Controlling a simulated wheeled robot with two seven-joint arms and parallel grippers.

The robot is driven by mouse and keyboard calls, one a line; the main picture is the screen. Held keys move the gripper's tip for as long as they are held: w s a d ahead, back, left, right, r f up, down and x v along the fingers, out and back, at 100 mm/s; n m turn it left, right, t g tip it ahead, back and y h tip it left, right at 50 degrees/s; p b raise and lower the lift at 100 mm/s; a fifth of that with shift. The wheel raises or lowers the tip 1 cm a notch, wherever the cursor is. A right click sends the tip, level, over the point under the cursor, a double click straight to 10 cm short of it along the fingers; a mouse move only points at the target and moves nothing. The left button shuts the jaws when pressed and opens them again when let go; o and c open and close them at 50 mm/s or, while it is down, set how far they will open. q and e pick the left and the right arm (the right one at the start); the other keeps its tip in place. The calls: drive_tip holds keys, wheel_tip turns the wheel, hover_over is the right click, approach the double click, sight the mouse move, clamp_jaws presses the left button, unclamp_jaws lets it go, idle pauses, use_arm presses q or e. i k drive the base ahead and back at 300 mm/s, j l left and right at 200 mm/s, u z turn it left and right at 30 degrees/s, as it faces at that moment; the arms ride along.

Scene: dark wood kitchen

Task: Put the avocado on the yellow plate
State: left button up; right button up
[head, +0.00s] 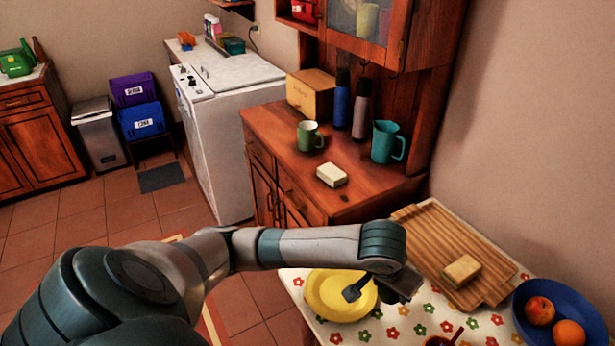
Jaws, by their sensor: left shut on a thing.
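The yellow plate (326,297) lies on the flowered tablecloth near the table's left edge. My left gripper (372,291) reaches in from the left, with its dark fingers over the right part of the plate. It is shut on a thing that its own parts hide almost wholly. I take this thing to be the avocado, since no avocado shows elsewhere, but I cannot make out its shape. I cannot tell whether it touches the plate. My right gripper is not in view.
A wooden board (440,240) with a pale yellow block (462,271) lies right of the gripper. A blue bowl (563,310) with fruit stands at far right. A wooden cabinet (320,180) holding a mug, bottles and a teal jug stands behind the table.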

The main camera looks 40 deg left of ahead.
sight(328, 284)
drive_tip(key=k+j+u, duration=0.2)
drive_tip(key=j+u, duration=0.25)
drive_tip(key=j, duration=0.15)
drive_tip(key=j+z, duration=0.3)
drive_tip(key=j, duration=0.6)
drive_tip(key=j+z, duration=0.35)
drive_tip(key=j, duration=0.2)
drive_tip(key=j+z, duration=0.35)
drive_tip(key=j, duration=0.25)
drive_tip(key=j+z, duration=0.4)
drive_tip(key=j, duration=0.15)
drive_tip(key=j+z, duration=0.9)
drive_tip(key=k+j+z, duration=0.1)
drive_tip(key=j+z, duration=0.6)
drive_tip(key=j, duration=0.15)
drive_tip(key=i+j+z, duration=0.1)
drive_tip(key=j+z, duration=0.2)
drive_tip(key=j, duration=0.15)
drive_tip(key=i+j, duration=0.1)
drive_tip(key=i, duration=0.1)
